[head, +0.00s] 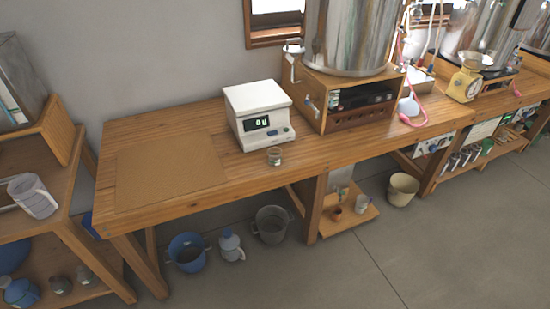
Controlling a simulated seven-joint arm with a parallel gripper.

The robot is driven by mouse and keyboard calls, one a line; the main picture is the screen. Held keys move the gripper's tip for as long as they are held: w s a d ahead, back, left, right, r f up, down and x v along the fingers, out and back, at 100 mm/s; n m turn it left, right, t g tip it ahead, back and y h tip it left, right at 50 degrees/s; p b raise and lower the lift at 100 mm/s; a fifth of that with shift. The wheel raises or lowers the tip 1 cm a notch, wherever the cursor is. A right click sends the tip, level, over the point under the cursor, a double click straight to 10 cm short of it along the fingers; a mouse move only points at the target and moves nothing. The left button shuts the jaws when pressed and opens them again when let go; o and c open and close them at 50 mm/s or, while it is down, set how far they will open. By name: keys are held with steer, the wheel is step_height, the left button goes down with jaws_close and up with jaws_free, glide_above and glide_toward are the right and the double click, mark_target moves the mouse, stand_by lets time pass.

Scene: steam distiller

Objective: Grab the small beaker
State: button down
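A small clear glass beaker (274,156) stands upright on the wooden workbench (112,205), close to its front edge. It is just in front of the white digital scale (258,100), a little right of the scale's middle. My gripper does not show in the head view.
A flat brown board (170,170) lies on the bench's left. A steel still (350,35) on a wooden box stands to the right, with a pink hose (415,122). A shelf with a measuring jug (33,196) is at left. Buckets (187,253) stand under the bench.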

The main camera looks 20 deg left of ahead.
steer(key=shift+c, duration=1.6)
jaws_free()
